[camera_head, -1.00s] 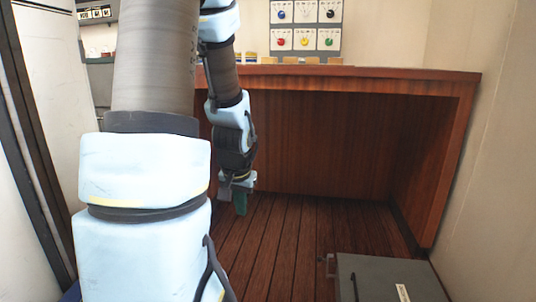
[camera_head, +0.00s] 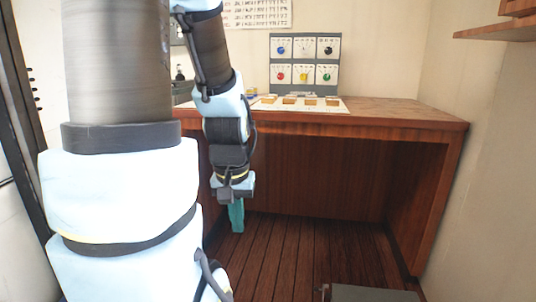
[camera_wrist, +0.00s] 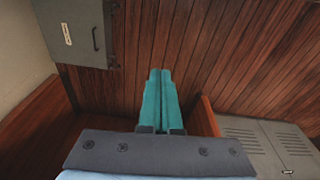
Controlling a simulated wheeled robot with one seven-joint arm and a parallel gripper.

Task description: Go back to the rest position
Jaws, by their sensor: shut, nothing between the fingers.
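My gripper (camera_head: 236,217) hangs from my arm, pointing down in front of the wooden desk (camera_head: 440,117). Its teal fingers are together with nothing between them. In the wrist view the closed fingers (camera_wrist: 158,98) point over the plank floor. My arm fills the left part of the head view and hides what lies behind it.
A panel of coloured dials (camera_head: 304,62) stands at the back of the desk. A grey box (camera_head: 372,294) lies on the floor at the bottom; it also shows in the wrist view (camera_wrist: 85,30). Another grey cabinet (camera_wrist: 250,135) is at the right there. The plank floor (camera_head: 300,240) under the desk is clear.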

